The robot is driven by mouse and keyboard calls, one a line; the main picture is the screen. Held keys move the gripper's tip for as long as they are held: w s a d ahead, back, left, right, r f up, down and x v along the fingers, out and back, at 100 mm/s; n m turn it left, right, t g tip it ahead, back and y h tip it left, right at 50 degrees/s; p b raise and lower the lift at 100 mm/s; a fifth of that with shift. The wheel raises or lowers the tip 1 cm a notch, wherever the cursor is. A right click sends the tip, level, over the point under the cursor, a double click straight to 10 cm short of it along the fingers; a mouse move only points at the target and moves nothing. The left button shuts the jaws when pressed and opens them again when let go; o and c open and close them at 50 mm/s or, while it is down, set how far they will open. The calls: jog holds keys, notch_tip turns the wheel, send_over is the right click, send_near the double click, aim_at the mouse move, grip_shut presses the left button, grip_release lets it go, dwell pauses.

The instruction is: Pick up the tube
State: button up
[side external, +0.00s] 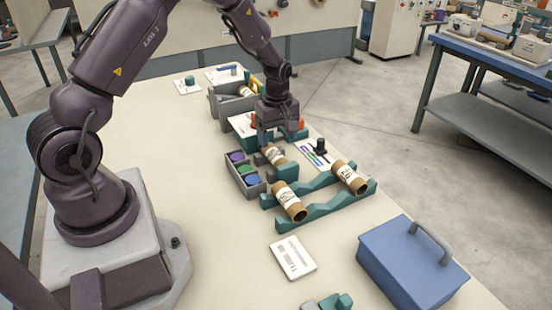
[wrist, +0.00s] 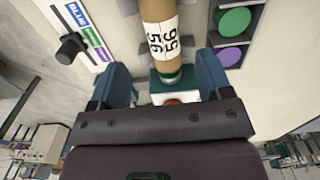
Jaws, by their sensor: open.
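The other two, a near tube (side external: 290,203) and a right tube (side external: 349,177), rest across teal notched rails (side external: 325,205). In the wrist view, a labelled tube (wrist: 160,28) lies lengthwise, its lower end lying towards the gap between the blue fingers of my gripper (wrist: 163,82). The fingers are open, one on each side of the tube's line. I cannot tell whether they touch it.
A grey bin (side external: 256,190) with purple, green and blue discs stands left of the tubes. A panel with a black knob (side external: 320,147) lies to the right. A blue toolbox (side external: 410,265) and a white card (side external: 292,258) sit nearer. The table's left middle is clear.

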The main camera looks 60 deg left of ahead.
aim_at(276, 153)
jog(key=shift+s+f, duration=0.2)
jog(key=shift+f, duration=3.25)
jog(key=c, duration=1)
